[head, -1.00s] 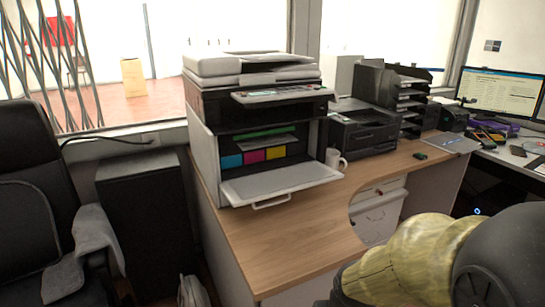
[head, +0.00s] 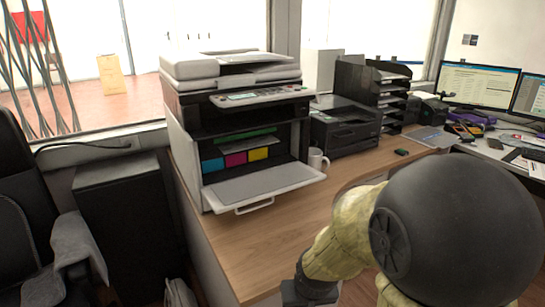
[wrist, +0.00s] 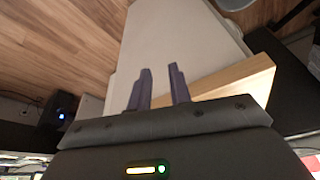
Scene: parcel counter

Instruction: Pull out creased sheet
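The printer (head: 240,98) stands on the wooden desk with its front door (head: 262,184) folded down. Inside are a green bar (head: 246,134) and blue, magenta and yellow cartridges (head: 236,160). In the head view my arm is at the lower right, apart from the printer, and the fingers cannot be made out.
A white mug (head: 317,160) stands right of the open door. A smaller black printer (head: 345,128) and letter trays (head: 390,95) are behind it. The desk top (head: 250,240) in front is clear. A black chair (head: 28,200) and dark cabinet (head: 125,220) stand left.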

